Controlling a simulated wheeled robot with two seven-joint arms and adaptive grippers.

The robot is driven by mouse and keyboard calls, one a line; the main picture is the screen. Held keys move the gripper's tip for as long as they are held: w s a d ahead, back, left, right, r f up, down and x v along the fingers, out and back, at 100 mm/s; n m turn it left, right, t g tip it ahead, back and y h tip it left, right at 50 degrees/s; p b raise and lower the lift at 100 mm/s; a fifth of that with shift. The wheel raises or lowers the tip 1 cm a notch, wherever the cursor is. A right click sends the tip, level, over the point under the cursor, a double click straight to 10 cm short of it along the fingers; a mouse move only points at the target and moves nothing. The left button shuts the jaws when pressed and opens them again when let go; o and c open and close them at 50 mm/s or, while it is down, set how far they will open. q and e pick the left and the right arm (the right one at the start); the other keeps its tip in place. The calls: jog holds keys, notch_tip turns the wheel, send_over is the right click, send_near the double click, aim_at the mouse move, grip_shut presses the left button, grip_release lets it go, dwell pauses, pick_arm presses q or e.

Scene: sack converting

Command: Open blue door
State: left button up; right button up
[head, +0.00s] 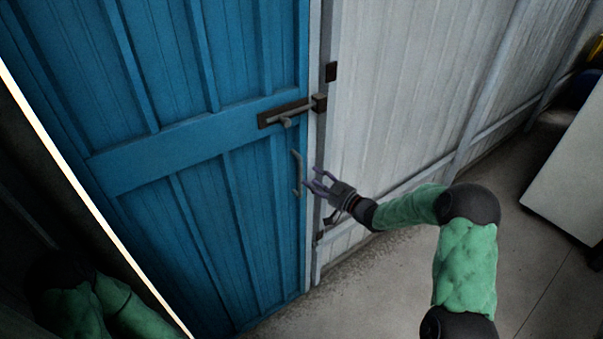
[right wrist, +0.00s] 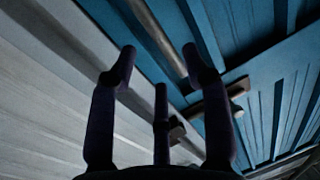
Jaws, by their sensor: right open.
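The blue door (head: 175,110) fills the left of the head view and looks shut against its frame. A sliding bolt (head: 284,114) sits near its right edge and reaches to a dark catch (head: 319,103) on the frame. Below it is a vertical pull handle (head: 297,173). My right gripper (head: 318,182) is open and empty, just right of the handle, with its fingers pointing at it. In the right wrist view the open fingers (right wrist: 160,75) face the handle bar (right wrist: 158,38) and the bolt (right wrist: 218,98). Contact cannot be told. My left gripper is not in view.
A pale panelled wall (head: 420,80) runs right of the door. A light-coloured box or cabinet (head: 570,165) stands on the concrete floor (head: 370,290) at right. A bright-edged dark panel (head: 60,160) stands close at left. Floor in front of the wall is clear.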

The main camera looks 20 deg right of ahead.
jog(key=x, duration=0.6)
jog(key=shift+b, duration=0.35)
jog(key=shift+w+a, duration=0.1)
grip_shut()
